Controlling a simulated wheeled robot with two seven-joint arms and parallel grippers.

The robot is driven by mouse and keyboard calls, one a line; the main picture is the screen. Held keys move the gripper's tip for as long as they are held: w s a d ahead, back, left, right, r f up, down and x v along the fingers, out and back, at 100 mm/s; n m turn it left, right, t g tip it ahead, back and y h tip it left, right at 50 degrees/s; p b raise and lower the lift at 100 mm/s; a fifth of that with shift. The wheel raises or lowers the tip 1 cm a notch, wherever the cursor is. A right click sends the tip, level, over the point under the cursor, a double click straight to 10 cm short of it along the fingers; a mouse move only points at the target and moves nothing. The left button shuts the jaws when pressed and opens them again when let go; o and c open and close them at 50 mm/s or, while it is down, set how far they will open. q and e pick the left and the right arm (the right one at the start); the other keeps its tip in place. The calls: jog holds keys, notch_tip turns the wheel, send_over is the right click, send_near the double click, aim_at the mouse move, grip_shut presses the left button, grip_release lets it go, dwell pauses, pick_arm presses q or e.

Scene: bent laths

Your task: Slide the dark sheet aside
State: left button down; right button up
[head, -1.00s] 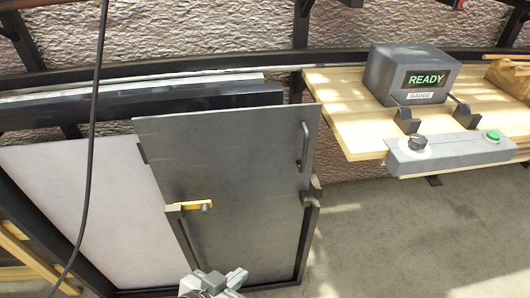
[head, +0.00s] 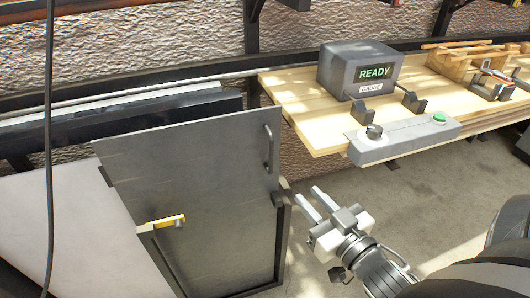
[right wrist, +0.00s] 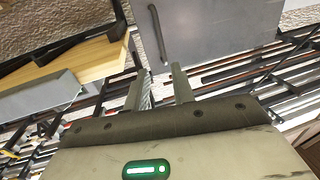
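The dark sheet (head: 200,195) is a flat grey panel standing in a dark frame, with a bar handle (head: 268,148) near its upper right edge. A yellow piece (head: 168,222) sits at its lower left. A pale panel (head: 70,230) shows to its left, partly behind it. My right gripper (head: 317,199) is open and empty, right of the sheet and apart from it. In the right wrist view the sheet (right wrist: 225,28) and its handle (right wrist: 158,32) lie beyond the two parted fingers (right wrist: 160,92). My left gripper is not in view.
A wooden bench (head: 300,118) stands to the right, carrying a grey gauge box (head: 340,72) reading READY. A control strip with a knob and green button (head: 405,138) is on its front edge. A wooden fixture (head: 460,65) stands farther right. A dark cable (head: 48,130) hangs at left.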

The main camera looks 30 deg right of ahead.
aim_at(272, 156)
jog(key=w, duration=1)
jog(key=w+p, duration=0.1)
jog(key=w, duration=0.4)
jog(key=shift+w+d+r, duration=0.15)
jog(key=shift+w+d, duration=0.1)
jog(key=shift+w, duration=0.15)
